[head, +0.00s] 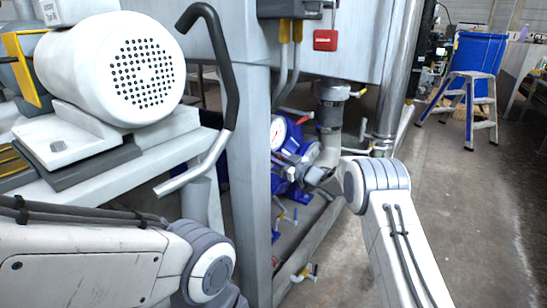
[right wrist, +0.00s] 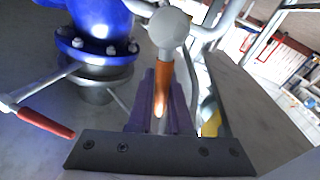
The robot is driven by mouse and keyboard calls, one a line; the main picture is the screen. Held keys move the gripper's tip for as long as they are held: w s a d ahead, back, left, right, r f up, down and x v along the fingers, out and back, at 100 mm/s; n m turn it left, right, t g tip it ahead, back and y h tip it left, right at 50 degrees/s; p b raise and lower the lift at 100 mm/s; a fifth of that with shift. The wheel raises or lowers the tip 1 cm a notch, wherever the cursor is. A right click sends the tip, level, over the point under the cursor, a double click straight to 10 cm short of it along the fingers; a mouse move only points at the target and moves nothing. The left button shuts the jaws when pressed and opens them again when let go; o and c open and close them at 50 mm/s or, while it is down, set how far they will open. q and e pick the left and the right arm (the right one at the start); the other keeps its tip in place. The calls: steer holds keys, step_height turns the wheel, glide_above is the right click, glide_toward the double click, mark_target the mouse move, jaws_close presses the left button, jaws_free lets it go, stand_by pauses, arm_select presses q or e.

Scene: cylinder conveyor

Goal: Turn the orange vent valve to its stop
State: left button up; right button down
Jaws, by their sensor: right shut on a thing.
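The orange vent valve handle (right wrist: 162,88) hangs below a grey rounded hub (right wrist: 168,28) in the right wrist view. It stands between the two dark purple fingers of my right gripper (right wrist: 165,82), which is shut on it. In the head view my right gripper (head: 318,179) is small and partly hidden, low among the blue pump parts (head: 290,140) and the grey pipe. I cannot make out the orange handle there. My left arm enters from the left, but its gripper is out of view.
A red-handled lever (right wrist: 45,122) and a blue flange (right wrist: 95,40) are close to my right gripper. Open floor and a step stool (head: 470,95) are at right.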

steer(key=shift+s+a+f+n+y+b, duration=0.15)
steer(key=shift+s+n+b, duration=0.15)
steer(key=shift+n, duration=0.45)
steer(key=shift+s+a+f+n+y+b, duration=0.15)
steer(key=shift+s+n+b, duration=0.15)
steer(key=shift+n, duration=0.4)
steer(key=shift+s+a+f+n+y+b, duration=0.1)
steer(key=shift+s+a+n+b, duration=0.2)
steer(key=shift+n, duration=0.45)
steer(key=shift+d, duration=0.1)
steer(key=c, duration=0.8)
jaws_free()
steer(key=shift+c, duration=0.2)
